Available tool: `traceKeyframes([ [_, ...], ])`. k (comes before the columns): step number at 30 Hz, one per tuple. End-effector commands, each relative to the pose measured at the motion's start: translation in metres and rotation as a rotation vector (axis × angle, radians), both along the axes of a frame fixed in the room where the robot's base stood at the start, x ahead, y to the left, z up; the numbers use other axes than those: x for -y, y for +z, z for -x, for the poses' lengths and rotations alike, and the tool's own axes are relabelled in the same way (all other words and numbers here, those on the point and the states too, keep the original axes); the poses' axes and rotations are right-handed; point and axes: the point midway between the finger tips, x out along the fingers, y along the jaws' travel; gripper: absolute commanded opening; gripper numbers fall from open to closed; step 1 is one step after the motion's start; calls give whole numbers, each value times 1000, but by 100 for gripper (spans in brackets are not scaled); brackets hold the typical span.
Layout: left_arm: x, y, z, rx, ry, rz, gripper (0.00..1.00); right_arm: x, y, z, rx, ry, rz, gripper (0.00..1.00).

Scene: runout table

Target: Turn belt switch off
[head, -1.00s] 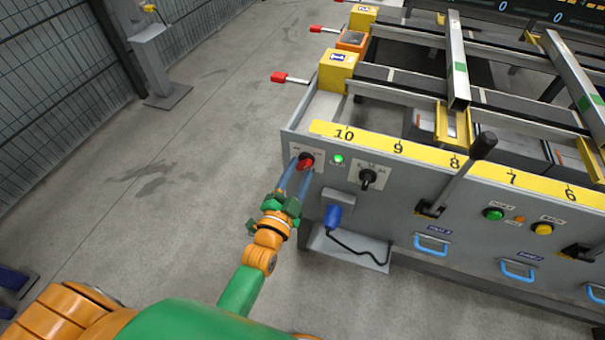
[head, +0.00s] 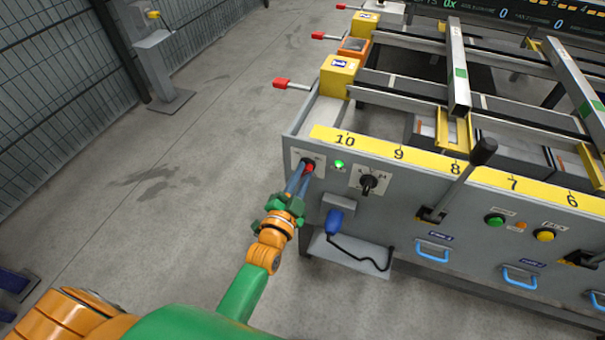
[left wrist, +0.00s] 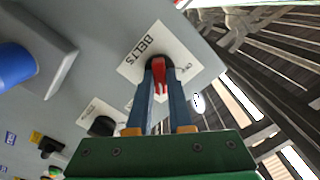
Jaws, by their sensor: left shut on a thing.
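The red belt switch knob (head: 309,167) sits on a white plate at the left end of the grey panel. In the left wrist view the plate reads BELTS, and the red knob (left wrist: 158,72) stands between my blue fingertips. My left gripper (head: 303,172) is shut on the knob. In the left wrist view its fingers (left wrist: 160,78) reach up to the plate on both sides of the knob. The knob's exact angle is partly hidden by the fingers. My right gripper is not in view.
A lit green lamp (head: 339,164) and a black rotary switch (head: 368,183) are just right of the belt switch. A blue handset (head: 333,218) hangs below on a bracket. A black-handled lever (head: 483,152) sticks out farther right.

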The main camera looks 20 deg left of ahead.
Motion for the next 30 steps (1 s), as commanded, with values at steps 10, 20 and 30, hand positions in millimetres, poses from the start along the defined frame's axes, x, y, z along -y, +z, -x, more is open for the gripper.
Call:
traceKeyframes([
  [10,0,2,0,-10,-1,265,0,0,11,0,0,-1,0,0],
  [20,-1,1,0,-21,-1,579,0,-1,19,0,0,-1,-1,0],
  [30,-2,1,0,-32,-1,901,0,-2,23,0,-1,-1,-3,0],
])
